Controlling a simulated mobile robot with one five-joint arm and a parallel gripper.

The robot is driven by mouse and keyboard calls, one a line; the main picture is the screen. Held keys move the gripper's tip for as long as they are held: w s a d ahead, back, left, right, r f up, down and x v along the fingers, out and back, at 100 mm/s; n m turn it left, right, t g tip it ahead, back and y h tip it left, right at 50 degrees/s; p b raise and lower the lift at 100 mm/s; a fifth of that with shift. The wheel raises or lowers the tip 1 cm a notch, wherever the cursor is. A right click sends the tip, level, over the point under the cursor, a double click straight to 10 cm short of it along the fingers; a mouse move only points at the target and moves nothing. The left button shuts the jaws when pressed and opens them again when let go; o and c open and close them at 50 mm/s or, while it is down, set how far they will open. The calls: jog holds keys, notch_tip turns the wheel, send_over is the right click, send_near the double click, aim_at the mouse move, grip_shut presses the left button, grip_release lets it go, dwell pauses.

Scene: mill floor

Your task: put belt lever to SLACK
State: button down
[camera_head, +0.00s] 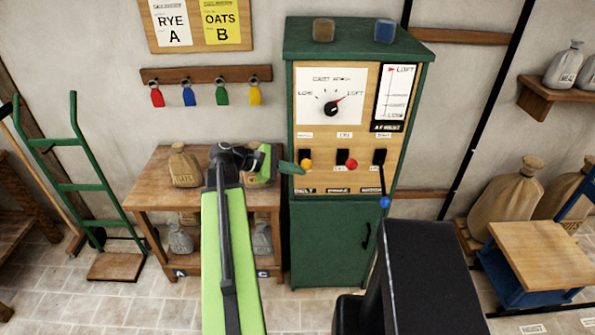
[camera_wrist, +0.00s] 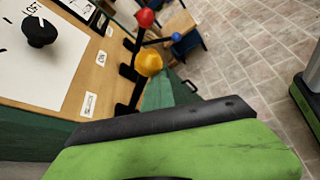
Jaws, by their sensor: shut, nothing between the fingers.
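The green control cabinet carries three levers in a row. The left lever has a yellow knob (camera_head: 306,163), which also shows in the wrist view (camera_wrist: 149,63). The middle lever has a red knob (camera_head: 351,165), also in the wrist view (camera_wrist: 145,18). The right lever has a blue knob (camera_head: 384,202) and hangs lowest. The small lettering is too blurred to tell which one is the belt lever or where SLACK is. My gripper (camera_head: 290,168) is shut and empty, its tip close beside the yellow knob. I cannot tell whether they touch.
The cabinet (camera_head: 332,240) also has a dial (camera_head: 332,107) above the levers and a door below. A wooden table (camera_head: 150,188) with sacks stands left of it. A green hand truck (camera_head: 80,170) is farther left. A sack and a blue-framed wooden stand (camera_head: 545,250) are at right.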

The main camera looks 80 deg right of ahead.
notch_tip(320, 180, down, 4)
jog(key=b, duration=0.5)
jog(key=d+p+v, duration=0.2)
jog(key=p+v, duration=0.3)
jog(key=v, duration=0.5)
jog(key=shift+w+r, duration=0.25)
jog(key=shift+w, duration=0.15)
